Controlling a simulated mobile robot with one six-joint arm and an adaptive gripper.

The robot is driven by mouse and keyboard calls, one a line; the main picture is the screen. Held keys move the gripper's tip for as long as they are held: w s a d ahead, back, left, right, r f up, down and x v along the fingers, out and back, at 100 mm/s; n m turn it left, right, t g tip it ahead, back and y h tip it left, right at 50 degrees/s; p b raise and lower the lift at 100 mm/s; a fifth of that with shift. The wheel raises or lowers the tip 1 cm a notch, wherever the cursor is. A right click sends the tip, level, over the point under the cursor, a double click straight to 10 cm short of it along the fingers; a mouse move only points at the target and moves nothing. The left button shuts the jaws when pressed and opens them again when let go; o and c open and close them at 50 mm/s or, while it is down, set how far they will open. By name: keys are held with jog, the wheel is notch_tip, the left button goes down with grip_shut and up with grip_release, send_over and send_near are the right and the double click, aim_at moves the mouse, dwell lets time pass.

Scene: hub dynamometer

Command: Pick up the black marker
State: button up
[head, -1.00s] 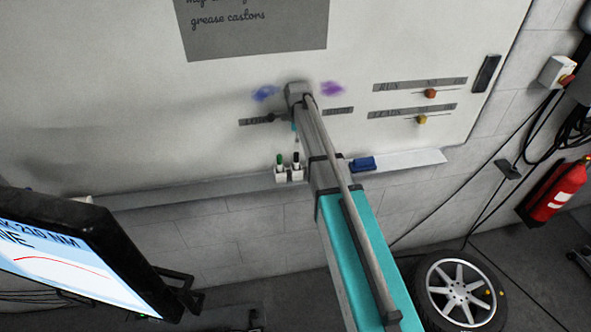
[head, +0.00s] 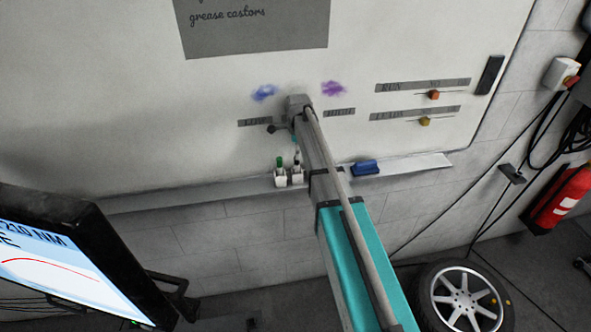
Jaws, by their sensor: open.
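The black marker (head: 297,166) stands upright in a white holder on the whiteboard's tray, just right of a green marker (head: 280,165) in a similar holder. Its upper end is partly covered from this view. My arm reaches up across the picture to the board, and its wrist is above the markers. My gripper (head: 297,148) is mostly hidden along the left side of my arm. It is open, just above the black marker. I cannot tell whether it touches the marker.
The tray (head: 418,162) runs along the board's lower edge, with a blue eraser (head: 366,167) right of my arm. Sliders with a red knob (head: 433,95) and a yellow knob (head: 425,121) are at the right. A monitor (head: 60,265) fills the lower left. A wheel (head: 462,298) lies lower right.

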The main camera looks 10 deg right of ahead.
jog(key=shift+w+a+f+b, duration=0.1)
jog(key=shift+w+f+b, duration=0.05)
jog(key=shift+f+b, duration=2.5)
jog(key=shift+r, duration=0.1)
jog(key=shift+c, duration=0.3)
grip_shut()
jog(key=shift+r, duration=0.2)
notch_tip(320, 180, up, 7)
jog(key=p, duration=0.7)
jog(key=shift+p, duration=0.3)
jog(key=s, duration=1.8)
jog(key=shift+f, duration=0.25)
